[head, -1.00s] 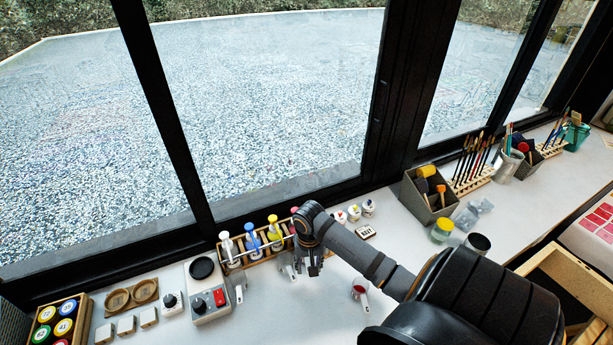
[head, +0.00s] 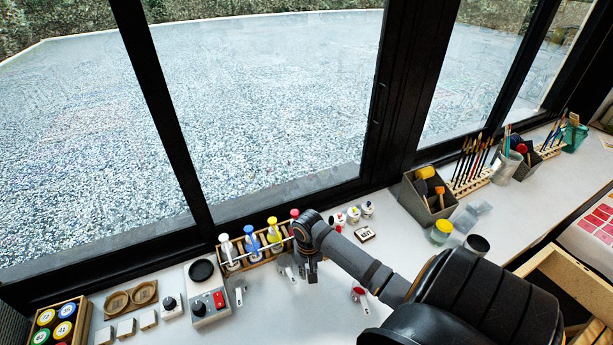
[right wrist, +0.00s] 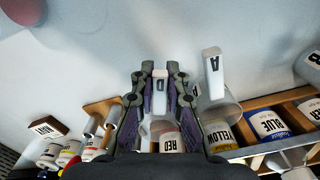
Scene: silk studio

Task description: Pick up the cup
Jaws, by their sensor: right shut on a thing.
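In the right wrist view, a white cup with a flat handle marked D (right wrist: 160,86) stands between my right gripper's fingers (right wrist: 160,72). The fingers are shut on it, one on each side. In the head view my right gripper (head: 309,276) is just in front of the bottle rack and hides most of this cup. A similar cup marked A (right wrist: 217,104) is right beside the gripper; it also shows in the head view (head: 285,270). Other cups stand at left (head: 240,293) and right (head: 360,294). My left gripper is not in view.
A wooden rack (head: 257,262) of colour bottles stands directly behind the gripper, with the red bottle (right wrist: 170,144) close by. A grey device with a red switch (head: 207,297) is at left. Small paint jars (head: 353,214) stand at right. The front bench is mostly clear.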

